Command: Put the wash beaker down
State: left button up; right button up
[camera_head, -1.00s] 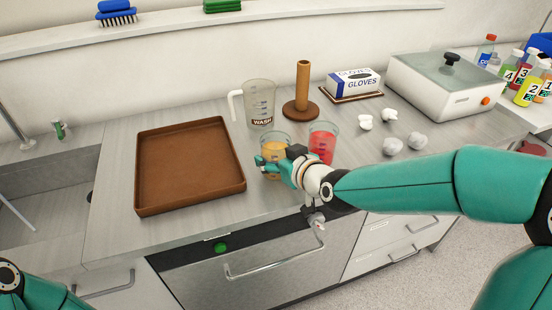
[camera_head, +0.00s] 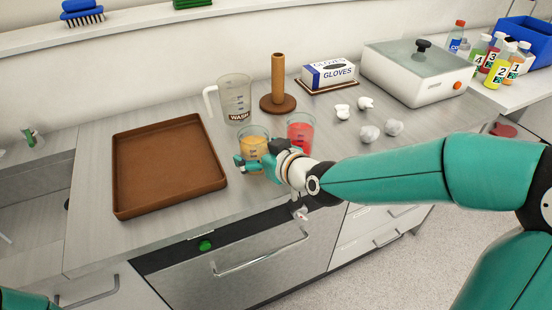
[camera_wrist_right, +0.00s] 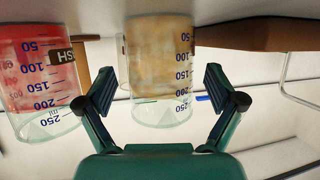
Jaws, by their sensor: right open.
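The clear wash beaker (camera_head: 236,96), with a white handle and a WASH label, stands upright on the counter behind the juice beakers. No gripper touches it. My right gripper (camera_head: 256,166) is at the beaker of orange juice (camera_head: 254,143) on the counter. In the right wrist view, the picture is upside down, and the open fingers (camera_wrist_right: 158,85) stand on both sides of the orange beaker (camera_wrist_right: 160,60), with gaps visible. The beaker of red juice (camera_head: 300,131) stands just right of it, partly hidden by my wrist. My left gripper is out of view.
An empty brown tray (camera_head: 168,168) lies left of the beakers. A brown stand with a post (camera_head: 278,84), a glove box (camera_head: 329,74), crumpled white balls (camera_head: 370,133) and a lidded white device (camera_head: 420,75) are to the right. Bare counter lies between tray and beakers.

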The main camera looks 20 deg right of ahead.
jog(key=v, duration=1)
jog(key=shift+s, duration=0.3)
jog(key=shift+d, duration=0.1)
